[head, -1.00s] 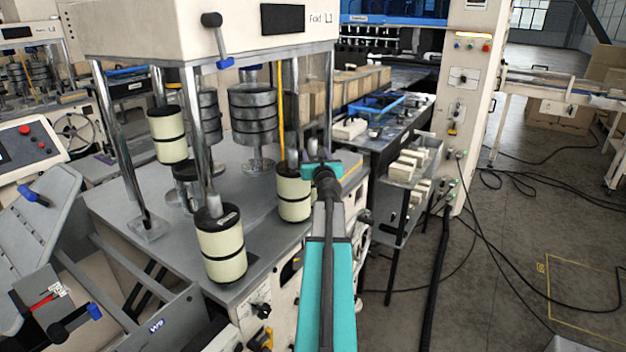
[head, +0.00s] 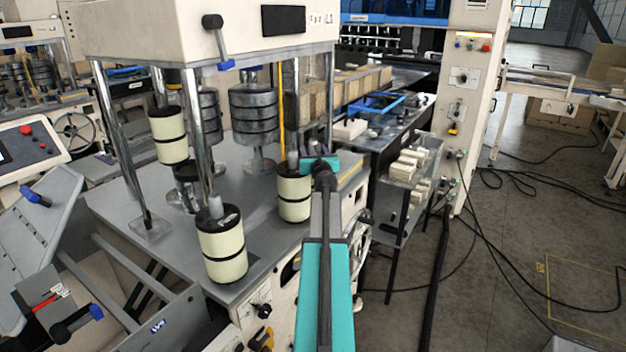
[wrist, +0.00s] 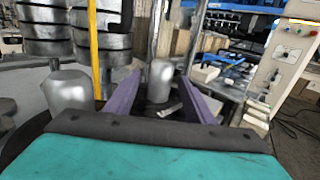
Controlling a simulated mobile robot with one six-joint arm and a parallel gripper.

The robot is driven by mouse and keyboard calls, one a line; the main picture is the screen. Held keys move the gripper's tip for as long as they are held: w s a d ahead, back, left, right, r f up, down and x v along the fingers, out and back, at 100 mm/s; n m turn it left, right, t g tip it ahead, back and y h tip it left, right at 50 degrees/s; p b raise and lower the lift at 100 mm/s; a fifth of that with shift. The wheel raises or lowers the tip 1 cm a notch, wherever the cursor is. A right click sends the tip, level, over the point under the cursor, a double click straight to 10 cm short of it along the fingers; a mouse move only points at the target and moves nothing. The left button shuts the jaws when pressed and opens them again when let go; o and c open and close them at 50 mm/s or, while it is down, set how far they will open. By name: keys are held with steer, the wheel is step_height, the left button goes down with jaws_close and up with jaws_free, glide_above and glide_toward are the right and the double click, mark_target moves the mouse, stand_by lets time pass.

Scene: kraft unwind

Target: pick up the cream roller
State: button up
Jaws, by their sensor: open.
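Three cream rollers with black bands and dark caps show in the head view: one at the front (head: 222,256), one beside my gripper (head: 294,198), and one higher at the back left (head: 167,125). My gripper (wrist: 160,79) is open. In the wrist view, its two purple fingers lie left and right of a rounded metal knob (wrist: 160,82) that rises from a dark, labelled cap. The cream body below that cap is hidden there. I cannot tell whether the fingers touch the knob. In the head view, the teal gripper body hides the fingers.
The rollers are at a grey machine deck (head: 140,190) with chrome posts (head: 195,125). A yellow upright bar (wrist: 94,45) and stacked dark metal discs (wrist: 103,35) stand close to the left finger. Another metal knob (wrist: 66,90) is at the left. A parts cart (head: 395,185) stands right.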

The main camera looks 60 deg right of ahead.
stand_by(0.5)
jaws_close()
steer(key=shift+r, duration=0.1)
stand_by(1.2)
